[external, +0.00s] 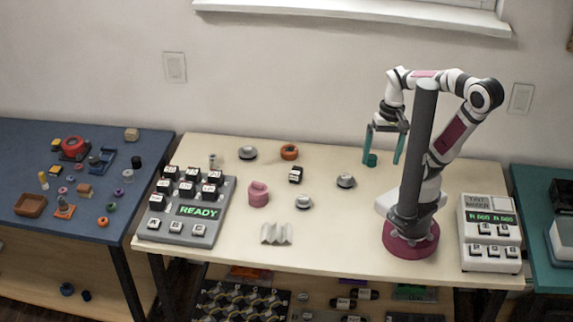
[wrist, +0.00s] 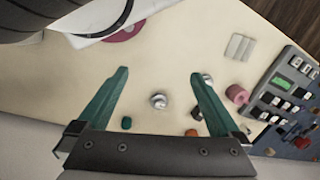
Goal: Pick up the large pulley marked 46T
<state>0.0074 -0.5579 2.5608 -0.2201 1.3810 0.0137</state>
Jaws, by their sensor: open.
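I cannot read a 46T mark on anything. Several round grey metal pieces that look like pulleys lie on the cream table: one at the back left (external: 248,152), one at the centre right (external: 345,180) and one nearer the front (external: 303,202). In the wrist view a silver round piece (wrist: 159,100) shows between my fingers, well below them. Another (wrist: 207,78) is partly hidden by the right finger. My gripper (external: 382,162) has teal fingers, spread apart and empty, above the table's back right; it also shows in the wrist view (wrist: 158,73).
A small teal cylinder (external: 372,160) stands near my left finger. An orange ring (external: 289,152), a dark cube (external: 296,175), a pink part (external: 259,194) and a wavy white block (external: 276,233) share the table. A READY keypad (external: 187,207) stands left, a tint mixer (external: 488,235) right.

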